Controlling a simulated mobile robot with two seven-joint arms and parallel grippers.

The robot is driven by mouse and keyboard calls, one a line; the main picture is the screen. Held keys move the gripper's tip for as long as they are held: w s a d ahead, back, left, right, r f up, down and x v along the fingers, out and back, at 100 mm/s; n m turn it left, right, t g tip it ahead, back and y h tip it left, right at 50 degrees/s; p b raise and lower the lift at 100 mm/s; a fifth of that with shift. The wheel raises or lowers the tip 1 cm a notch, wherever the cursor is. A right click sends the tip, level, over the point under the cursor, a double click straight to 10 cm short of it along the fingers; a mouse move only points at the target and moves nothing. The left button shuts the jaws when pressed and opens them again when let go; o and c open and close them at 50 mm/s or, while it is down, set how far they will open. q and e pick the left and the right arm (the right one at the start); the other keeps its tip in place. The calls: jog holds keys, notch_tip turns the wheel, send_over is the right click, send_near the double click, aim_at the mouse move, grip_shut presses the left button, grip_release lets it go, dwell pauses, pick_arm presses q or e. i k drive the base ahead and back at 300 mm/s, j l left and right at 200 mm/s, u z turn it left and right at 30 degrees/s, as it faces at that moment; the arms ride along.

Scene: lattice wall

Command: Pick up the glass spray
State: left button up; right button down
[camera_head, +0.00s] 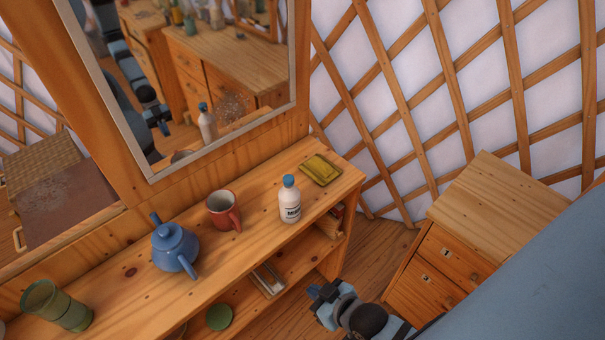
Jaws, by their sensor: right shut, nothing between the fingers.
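I cannot make out a glass spray for certain in the head view. A white bottle with a blue cap and dark lettering (290,200) stands upright on the wooden dresser top (250,245), in front of the mirror; its label is too small to read surely. My right gripper (317,292) is below and to the right of the bottle, in front of the dresser and apart from it. It is shut and empty. My left gripper is not in view.
A yellow folded item (321,170), a red mug (223,210), a blue teapot (175,246) and a green glass (56,306) are on the dresser. The mirror (215,75) rises behind them. A drawer cabinet (495,205) stands right, by the lattice wall (450,80).

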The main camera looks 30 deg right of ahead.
aim_at(289, 199)
jog(key=z, duration=0.85)
